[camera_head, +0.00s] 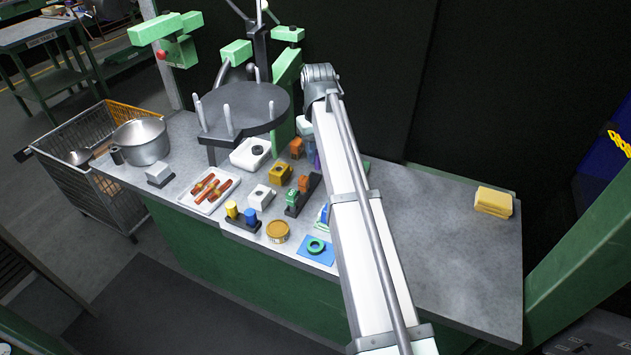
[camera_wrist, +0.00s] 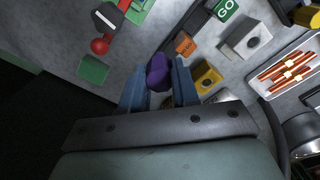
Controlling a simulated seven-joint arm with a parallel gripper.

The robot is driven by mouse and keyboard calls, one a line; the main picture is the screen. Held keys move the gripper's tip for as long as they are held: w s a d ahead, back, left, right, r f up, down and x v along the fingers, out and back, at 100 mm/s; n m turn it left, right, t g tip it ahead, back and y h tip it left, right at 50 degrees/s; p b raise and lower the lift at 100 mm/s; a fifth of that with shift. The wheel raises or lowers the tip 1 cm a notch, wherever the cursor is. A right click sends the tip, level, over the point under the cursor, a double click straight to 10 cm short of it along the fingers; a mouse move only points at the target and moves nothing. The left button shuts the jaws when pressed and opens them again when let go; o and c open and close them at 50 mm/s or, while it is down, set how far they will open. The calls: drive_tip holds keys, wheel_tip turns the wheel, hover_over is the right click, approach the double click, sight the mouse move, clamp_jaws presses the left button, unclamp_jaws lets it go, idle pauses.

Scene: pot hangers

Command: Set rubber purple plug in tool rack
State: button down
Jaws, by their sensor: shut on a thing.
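My gripper (camera_wrist: 158,80) is shut on the purple plug (camera_wrist: 158,70), which shows between the two blue fingers in the wrist view. In the head view a sliver of purple plug (camera_head: 314,157) shows beside my arm, which hides most of the gripper. A black rack (camera_head: 293,211) on the bench carries a green and an orange piece. A second black rack (camera_head: 242,223) to its left carries a yellow and a blue plug. I cannot tell which one is the tool rack. The plug is apart from both.
A yellow block (camera_head: 280,174), white block (camera_head: 262,196), orange block (camera_head: 297,146) and tray of red sticks (camera_head: 210,190) stand nearby. A tin (camera_head: 278,232) and green ring (camera_head: 316,246) lie in front. A red ball (camera_wrist: 100,46) shows left. The right bench is mostly clear.

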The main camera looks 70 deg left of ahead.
drive_tip(key=w+a+r, duration=0.1)
drive_tip(key=a, duration=0.4)
hover_over(314, 179)
drive_tip(key=shift+f, duration=4.95)
drive_tip(key=shift+f, duration=0.15)
drive_tip(key=c, duration=0.8)
unclamp_jaws()
drive_tip(key=shift+c, duration=0.2)
wheel_tip(314, 179, up, 12)
